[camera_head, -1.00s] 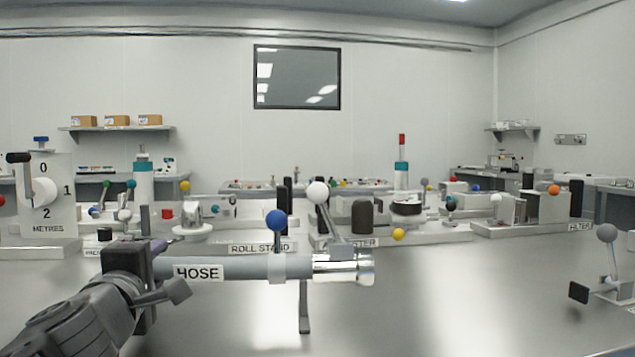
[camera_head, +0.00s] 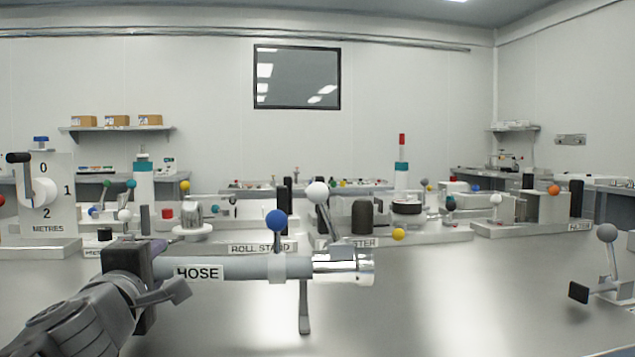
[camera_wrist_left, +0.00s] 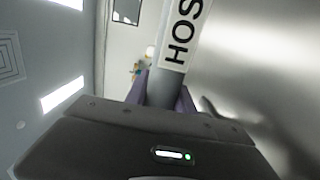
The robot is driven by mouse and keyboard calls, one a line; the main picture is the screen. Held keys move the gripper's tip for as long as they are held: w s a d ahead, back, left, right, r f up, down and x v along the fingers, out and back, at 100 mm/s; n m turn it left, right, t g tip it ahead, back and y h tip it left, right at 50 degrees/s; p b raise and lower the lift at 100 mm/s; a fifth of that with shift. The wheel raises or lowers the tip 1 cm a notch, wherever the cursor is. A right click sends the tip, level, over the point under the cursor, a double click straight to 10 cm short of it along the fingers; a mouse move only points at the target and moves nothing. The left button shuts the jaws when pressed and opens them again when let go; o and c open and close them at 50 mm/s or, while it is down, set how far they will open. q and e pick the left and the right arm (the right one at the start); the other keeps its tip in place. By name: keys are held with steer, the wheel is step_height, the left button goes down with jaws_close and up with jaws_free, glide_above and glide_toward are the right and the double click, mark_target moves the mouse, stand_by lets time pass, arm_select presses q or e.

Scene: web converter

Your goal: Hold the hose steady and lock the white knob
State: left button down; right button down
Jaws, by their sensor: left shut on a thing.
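The grey hose (camera_head: 243,267), with a HOSE label, lies level across the front of the head view. My left gripper (camera_head: 160,265) is shut on its left end; the left wrist view shows the hose (camera_wrist_left: 165,88) between the fingers (camera_wrist_left: 160,92). A metal coupling (camera_head: 345,268) is at the hose's right end. The white knob (camera_head: 317,193) tops a lever tilted up and left from the coupling. A thin grey support stands under the hose. My right gripper is not in view.
A bench with the ROLL STAND sign (camera_head: 262,248) and other units stands behind the hose. A dial marked METRES (camera_head: 45,195) is at the left. A grey-knobbed lever (camera_head: 607,234) is at the far right.

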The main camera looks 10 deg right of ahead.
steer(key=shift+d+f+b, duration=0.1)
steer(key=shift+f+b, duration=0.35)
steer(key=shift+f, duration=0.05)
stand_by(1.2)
